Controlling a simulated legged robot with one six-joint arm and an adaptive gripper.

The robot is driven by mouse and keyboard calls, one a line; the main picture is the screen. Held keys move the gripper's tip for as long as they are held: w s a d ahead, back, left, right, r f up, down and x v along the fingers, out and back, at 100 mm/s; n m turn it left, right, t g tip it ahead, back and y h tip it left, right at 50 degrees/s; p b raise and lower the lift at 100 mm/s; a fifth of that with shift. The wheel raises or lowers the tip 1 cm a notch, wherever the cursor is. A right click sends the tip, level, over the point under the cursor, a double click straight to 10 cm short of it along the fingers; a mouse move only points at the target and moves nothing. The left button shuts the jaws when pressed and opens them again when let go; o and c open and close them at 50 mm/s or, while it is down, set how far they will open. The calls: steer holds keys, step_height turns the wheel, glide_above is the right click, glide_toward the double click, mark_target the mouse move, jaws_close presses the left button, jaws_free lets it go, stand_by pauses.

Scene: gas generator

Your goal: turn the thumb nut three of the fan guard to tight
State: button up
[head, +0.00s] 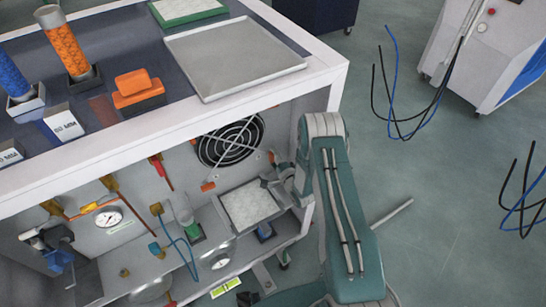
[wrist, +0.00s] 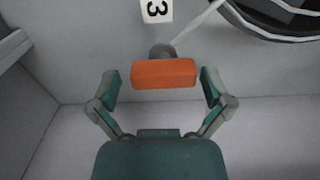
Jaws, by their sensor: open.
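Thumb nut three is an orange block-shaped knob (wrist: 165,74) on a grey round base, fixed to the pale panel under a white tag marked 3 (wrist: 157,10). My gripper (wrist: 160,87) is open in the wrist view, one teal finger at each side of the nut, with small gaps and nothing held. The fan guard (wrist: 275,20) is partly in view at upper right. In the head view the round black fan guard (head: 230,142) sits on the cabinet's back wall, with orange nuts around it. My gripper (head: 275,184) is inside the cabinet, partly hidden by my arm.
A light-topped tray (head: 248,206) stands inside the cabinet below the fan. A gauge (head: 108,217), a blue hose (head: 185,255) and red-handled fittings lie left. The cabinet's white right post (head: 335,95) is close to my arm. A metal tray (head: 235,57) lies on top.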

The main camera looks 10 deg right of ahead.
steer(key=shift+a, duration=0.1)
steer(key=shift+s, duration=0.25)
steer(key=v, duration=1.1)
steer(key=shift+s, duration=0.2)
